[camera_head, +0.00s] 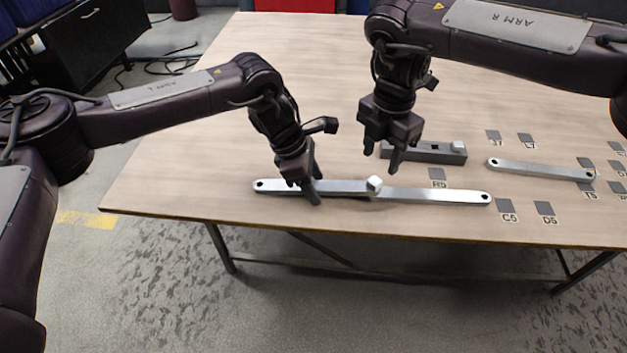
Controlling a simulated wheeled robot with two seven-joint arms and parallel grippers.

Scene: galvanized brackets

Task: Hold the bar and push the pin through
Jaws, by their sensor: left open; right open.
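A long silver bar (440,195) lies along the front of the table, with a hole near each end. It looks like two flat lengths that overlap near the middle. A pin with a pale block-shaped head (374,183) stands at that overlap; how deep it sits is hidden. My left gripper (308,193) is open and low over the bar's left half, its fingers at the bar; contact cannot be told. My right gripper (383,160) is open and empty, above the table just behind the pin.
A grey block (400,151) with a square hole and a pale cube (458,146) at its right end lies behind the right gripper. Another silver bar (540,169) lies to the right. Several dark labelled squares (506,206) mark the table (220,120). The table's left side is clear.

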